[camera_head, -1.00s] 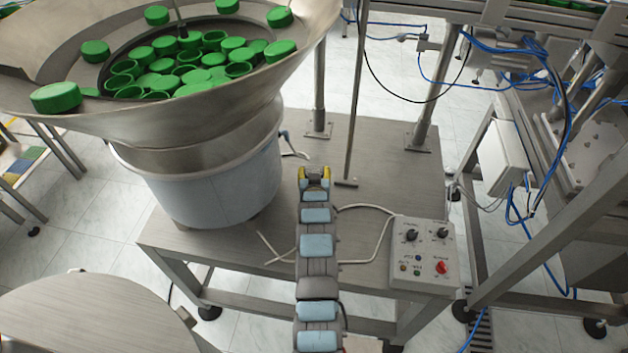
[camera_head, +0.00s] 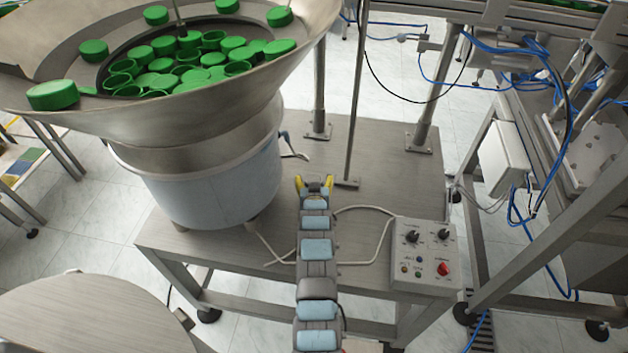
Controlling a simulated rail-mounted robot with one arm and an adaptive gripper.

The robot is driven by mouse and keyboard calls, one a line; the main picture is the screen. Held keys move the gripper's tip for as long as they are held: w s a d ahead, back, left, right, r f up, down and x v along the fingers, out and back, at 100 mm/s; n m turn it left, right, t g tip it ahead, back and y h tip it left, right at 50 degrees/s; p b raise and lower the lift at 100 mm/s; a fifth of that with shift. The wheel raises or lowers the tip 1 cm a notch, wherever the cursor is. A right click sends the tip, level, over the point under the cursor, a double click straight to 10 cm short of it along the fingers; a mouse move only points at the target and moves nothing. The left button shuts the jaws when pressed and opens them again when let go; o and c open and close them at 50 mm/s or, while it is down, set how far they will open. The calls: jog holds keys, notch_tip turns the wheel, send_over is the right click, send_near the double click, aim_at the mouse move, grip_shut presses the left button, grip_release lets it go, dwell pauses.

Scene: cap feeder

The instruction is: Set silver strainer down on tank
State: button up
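My arm reaches up the middle over the metal table. My gripper (camera_head: 314,184) is at its far end, with its two yellow fingers spread apart and nothing visible between them. I cannot make out a silver strainer. A round brushed-metal top (camera_head: 85,315) at the lower left, cut by the frame edge, may be the tank. It looks bare where it shows, and my gripper is well to its upper right.
A large feeder bowl (camera_head: 215,115) with green caps (camera_head: 160,80) stands on a drum at the upper left. The metal table (camera_head: 385,165) carries a control box (camera_head: 425,252), thin cables and upright posts. A frame with blue hoses is at the right.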

dwell(0.3)
jog(key=shift+s+r, duration=0.2)
jog(key=shift+r, duration=0.05)
jog(key=p+v, duration=0.2)
jog(key=v, duration=0.9)
jog(key=shift+o, duration=0.7)
jog(key=shift+s, duration=0.3)
jog(key=shift+w+d, duration=0.1)
